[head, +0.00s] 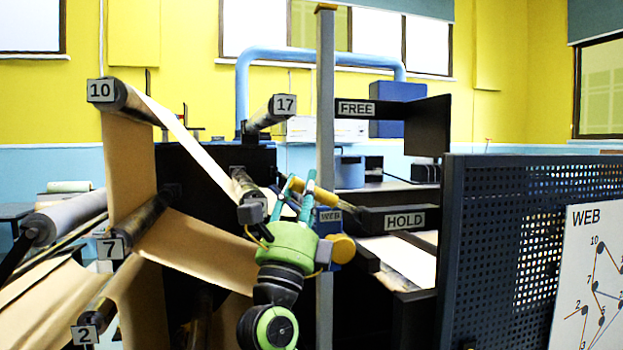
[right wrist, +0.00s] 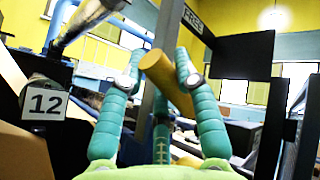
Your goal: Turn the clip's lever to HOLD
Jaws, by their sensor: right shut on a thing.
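The clip's lever (head: 328,199) is a yellow bar, tilted, its upper end to the left in the head view. My green right gripper (head: 296,188) is shut on that yellow end with its teal fingers. In the right wrist view the lever (right wrist: 166,78) lies between the two fingertips. The lever is level with the black arm carrying the HOLD sign (head: 404,221) and well below the FREE sign (head: 356,108). A blue block marked WEB (head: 329,216) sits on the grey post beside my gripper, partly hidden. My left gripper is not in view.
The grey post (head: 326,90) stands right behind my gripper. A dark perforated panel (head: 490,260) blocks the right side.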

